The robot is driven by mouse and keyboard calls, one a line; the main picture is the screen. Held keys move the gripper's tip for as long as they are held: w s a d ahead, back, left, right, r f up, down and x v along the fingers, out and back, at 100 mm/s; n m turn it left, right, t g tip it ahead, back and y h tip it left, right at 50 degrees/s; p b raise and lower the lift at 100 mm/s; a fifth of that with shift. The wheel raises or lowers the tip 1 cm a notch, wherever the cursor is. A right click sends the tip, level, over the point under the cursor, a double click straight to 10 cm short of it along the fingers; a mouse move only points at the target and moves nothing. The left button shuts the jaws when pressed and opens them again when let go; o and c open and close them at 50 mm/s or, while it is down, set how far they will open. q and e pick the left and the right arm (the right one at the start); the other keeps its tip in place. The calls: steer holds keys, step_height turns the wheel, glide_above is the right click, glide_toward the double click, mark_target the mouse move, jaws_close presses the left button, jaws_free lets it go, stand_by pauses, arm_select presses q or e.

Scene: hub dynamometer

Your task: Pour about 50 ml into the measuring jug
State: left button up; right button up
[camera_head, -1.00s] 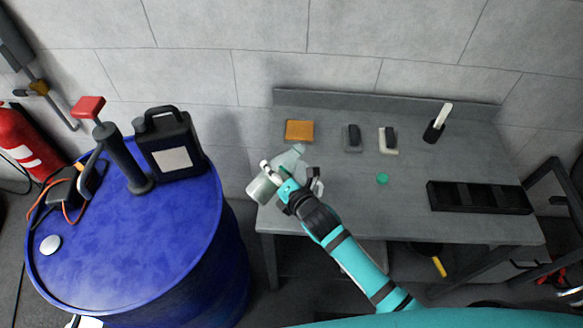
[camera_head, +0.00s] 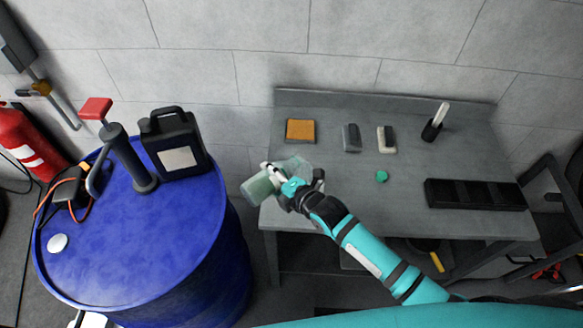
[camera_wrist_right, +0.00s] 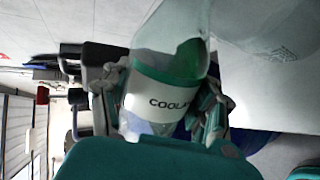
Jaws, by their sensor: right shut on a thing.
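My right gripper (camera_head: 291,187) is shut on a clear coolant bottle (camera_head: 257,188) with pale green liquid, over the table's left front edge. The bottle lies tilted well over, its base to the lower left and its upper end to the right. In the right wrist view the bottle (camera_wrist_right: 165,95) shows its white and green label between the fingers. A clear vessel with faint markings (camera_wrist_right: 285,42), apparently the measuring jug, stands beyond the bottle's top. In the head view I cannot separate it clearly from the bottle. Any stream or fill level is not discernible. My left gripper is out of view.
A green cap (camera_head: 381,176) lies on the grey table (camera_head: 345,190). An orange sponge (camera_head: 300,130), two small blocks (camera_head: 352,138), a dark holder (camera_head: 432,131) and a black tray (camera_head: 478,194) are also there. A blue drum (camera_head: 150,235) with a black canister (camera_head: 174,146) stands left.

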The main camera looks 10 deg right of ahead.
steer(key=shift+r, duration=0.4)
steer(key=shift+s+m+p, duration=0.15)
steer(key=shift+m+p, duration=0.15)
steer(key=shift+a+r, duration=0.1)
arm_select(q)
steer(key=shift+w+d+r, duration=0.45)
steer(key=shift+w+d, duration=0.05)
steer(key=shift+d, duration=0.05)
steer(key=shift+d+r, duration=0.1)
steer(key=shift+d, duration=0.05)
arm_select(e)
steer(key=shift+r, duration=0.1)
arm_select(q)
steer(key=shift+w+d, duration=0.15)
arm_select(e)
steer(key=shift+s+a, duration=0.1)
steer(key=shift+a, duration=0.05)
arm_select(q)
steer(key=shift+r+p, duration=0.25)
steer(key=shift+p, duration=0.1)
arm_select(e)
steer(key=shift+s+a+r+m+y, duration=0.1)
steer(key=shift+r+m+y, duration=0.2)
steer(key=shift+r, duration=0.05)
steer(key=shift+s+a, duration=0.1)
steer(key=shift+a, duration=0.05)
